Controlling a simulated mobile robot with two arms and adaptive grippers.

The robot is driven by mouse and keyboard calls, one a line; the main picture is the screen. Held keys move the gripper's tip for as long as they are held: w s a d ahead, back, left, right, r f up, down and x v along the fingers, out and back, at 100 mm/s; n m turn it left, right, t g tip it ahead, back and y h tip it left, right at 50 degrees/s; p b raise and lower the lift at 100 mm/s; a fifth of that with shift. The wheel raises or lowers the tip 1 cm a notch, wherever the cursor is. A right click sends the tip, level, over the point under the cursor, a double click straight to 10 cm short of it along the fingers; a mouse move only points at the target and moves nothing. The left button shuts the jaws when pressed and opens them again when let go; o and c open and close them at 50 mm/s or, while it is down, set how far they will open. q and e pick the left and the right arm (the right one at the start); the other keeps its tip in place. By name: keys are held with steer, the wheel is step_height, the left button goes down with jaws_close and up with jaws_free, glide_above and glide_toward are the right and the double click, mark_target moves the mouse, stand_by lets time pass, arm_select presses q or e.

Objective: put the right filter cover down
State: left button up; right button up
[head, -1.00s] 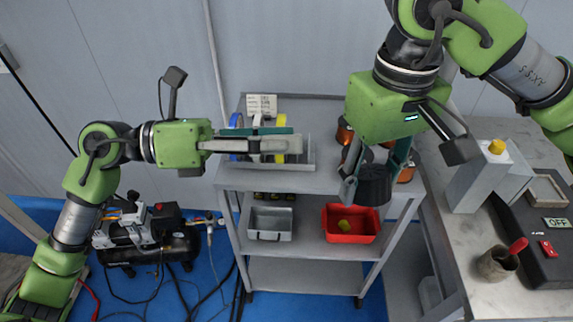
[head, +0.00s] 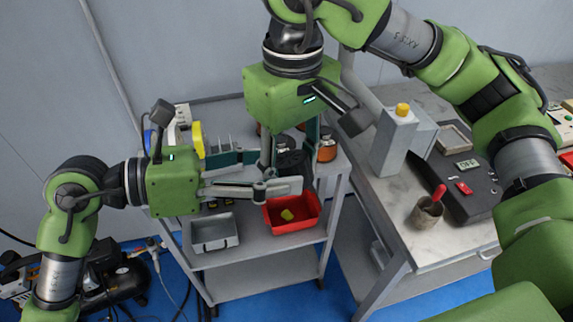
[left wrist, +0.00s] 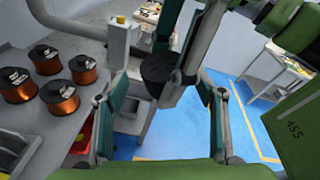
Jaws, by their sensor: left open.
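The dark, round filter cover (head: 292,160) is between the downward fingers of my right gripper (head: 290,148), above the shelf cart, and partly hidden by them. My right gripper looks shut on it. My left gripper (head: 282,172) is open, its fingers pointing right toward the cover. In the left wrist view the cover (left wrist: 160,68) shows as a dark disc between and beyond the open left fingers (left wrist: 160,98). I see no clear contact between the left fingers and the cover.
The cart carries copper wire spools (head: 327,148) on top. A grey bin (head: 213,236) and a red bin (head: 297,217) with a yellow-green piece stand on a lower shelf. To the right is a bench (head: 385,205) with a cup (head: 427,213) and a dark device (head: 470,195).

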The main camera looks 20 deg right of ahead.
arm_select(q)
steer(key=shift+x, duration=1.25)
steer(key=c, duration=1.2)
steer(key=shift+w, duration=0.15)
arm_select(e)
steer(key=o, duration=1)
steer(key=shift+s+a, duration=0.1)
steer(key=shift+s, duration=0.05)
